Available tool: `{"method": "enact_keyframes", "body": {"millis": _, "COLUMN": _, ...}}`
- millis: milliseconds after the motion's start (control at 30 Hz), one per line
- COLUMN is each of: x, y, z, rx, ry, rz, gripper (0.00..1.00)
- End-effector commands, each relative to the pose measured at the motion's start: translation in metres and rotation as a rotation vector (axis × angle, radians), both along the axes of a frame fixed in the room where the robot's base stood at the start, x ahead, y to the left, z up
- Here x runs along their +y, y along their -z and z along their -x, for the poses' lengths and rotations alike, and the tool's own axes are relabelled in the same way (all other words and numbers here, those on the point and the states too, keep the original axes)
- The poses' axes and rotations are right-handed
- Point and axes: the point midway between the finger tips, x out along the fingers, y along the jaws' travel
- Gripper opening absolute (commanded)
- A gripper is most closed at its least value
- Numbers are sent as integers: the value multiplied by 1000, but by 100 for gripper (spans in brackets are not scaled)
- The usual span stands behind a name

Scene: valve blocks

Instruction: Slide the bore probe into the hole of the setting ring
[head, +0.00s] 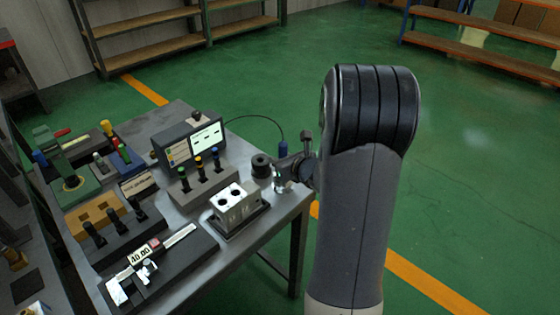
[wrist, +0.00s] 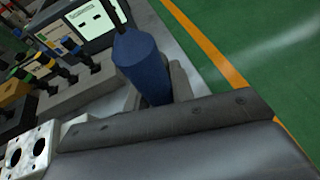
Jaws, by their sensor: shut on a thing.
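The bore probe (head: 283,147) has a blue handle with a dark cable, and stands roughly upright in my gripper (head: 286,170) near the table's right end. In the wrist view the blue probe handle (wrist: 145,68) rises between the jaws, beyond a dark bar of my gripper. The probe's lower end is mostly hidden by the gripper; a shiny metal part shows below the jaws. The setting ring (head: 261,168) looks like the short black cylinder with a hole in its top, standing just left of my gripper. I cannot make out the ring in the wrist view.
A gauge box with a lit screen (head: 191,143) stands behind, joined to the probe by the cable. A silver valve block with bores (head: 236,206) sits left of and nearer than the gripper. A grey stand (head: 201,183) holds several coloured-top plugs. Green floor lies to the right.

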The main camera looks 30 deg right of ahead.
Motion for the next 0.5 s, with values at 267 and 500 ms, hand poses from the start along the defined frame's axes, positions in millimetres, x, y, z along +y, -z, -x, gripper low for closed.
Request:
{"method": "enact_keyframes", "body": {"millis": 267, "x": 0, "y": 1, "z": 0, "rx": -2, "ry": 0, "rz": 1, "gripper": 0}}
{"method": "enact_keyframes", "body": {"millis": 500, "x": 0, "y": 3, "z": 0, "rx": -1, "ry": 0, "rz": 1, "gripper": 32}}
